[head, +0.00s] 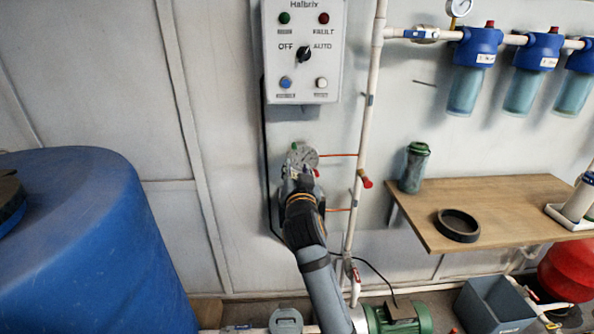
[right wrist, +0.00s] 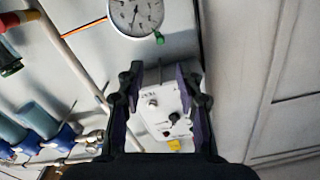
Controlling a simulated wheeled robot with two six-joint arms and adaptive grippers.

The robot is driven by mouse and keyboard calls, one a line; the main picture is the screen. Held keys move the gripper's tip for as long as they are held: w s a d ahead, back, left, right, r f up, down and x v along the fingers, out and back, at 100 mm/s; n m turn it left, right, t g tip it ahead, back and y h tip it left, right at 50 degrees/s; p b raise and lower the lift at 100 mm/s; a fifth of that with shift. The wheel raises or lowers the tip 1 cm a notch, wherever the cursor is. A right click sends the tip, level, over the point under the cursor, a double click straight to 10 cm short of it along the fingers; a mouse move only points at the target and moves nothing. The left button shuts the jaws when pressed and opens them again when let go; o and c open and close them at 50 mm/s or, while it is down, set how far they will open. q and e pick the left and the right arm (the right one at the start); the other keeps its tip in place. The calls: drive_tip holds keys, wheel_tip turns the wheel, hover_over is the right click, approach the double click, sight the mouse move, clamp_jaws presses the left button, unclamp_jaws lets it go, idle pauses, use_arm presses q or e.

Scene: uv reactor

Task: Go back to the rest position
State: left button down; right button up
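My right gripper (head: 304,182) is in front of the wall, just below the round pressure gauge (head: 305,157), and hides part of it. In the right wrist view my right gripper (right wrist: 160,85) has its two fingers apart, with nothing held between them. The gauge (right wrist: 138,12) shows there at the top, beyond the fingertips. The white control panel (right wrist: 163,125) appears upside down behind the gap between the fingers. In the head view the panel (head: 303,90) hangs above the gripper, its selector knob (head: 304,54) in the middle. My left gripper is not in view.
A large blue tank (head: 90,250) stands at left. A white pipe (head: 366,130) runs vertically just right of the gripper. A wooden shelf (head: 500,205) bears a dark ring (head: 457,225) and a green-capped canister (head: 414,168). Blue filters (head: 477,48) hang upper right. A green pump (head: 398,318) is below.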

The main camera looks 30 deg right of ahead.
idle(0.4)
drive_tip(key=a+f+n+g+y+p, duration=0.2)
drive_tip(key=f+n+g+y+p, duration=0.1)
drive_tip(key=f, duration=1.3)
drive_tip(key=a+f+n+g+y+p, duration=0.2)
drive_tip(key=f+n, duration=0.1)
drive_tip(key=f, duration=1.4)
drive_tip(key=s+f+n+g+y+p, duration=0.1)
drive_tip(key=s+f+n+g+p, duration=0.2)
drive_tip(key=s+f, duration=1.25)
drive_tip(key=s+f+g+p, duration=0.1)
drive_tip(key=s+f, duration=0.3)
drive_tip(key=s, duration=0.7)
drive_tip(key=s+d+f+g+p, duration=0.1)
drive_tip(key=s+f+g, duration=0.2)
drive_tip(key=s, duration=0.8)
drive_tip(key=s+f+g+y+p, duration=0.1)
drive_tip(key=s+f+g, duration=0.2)
drive_tip(key=s+f, duration=0.4)
drive_tip(key=s, duration=0.4)
drive_tip(key=shift+s+d+p, duration=0.15)
drive_tip(key=shift+d+p, duration=0.05)
drive_tip(key=shift+p, duration=0.15)
drive_tip(key=shift+f, duration=0.1)
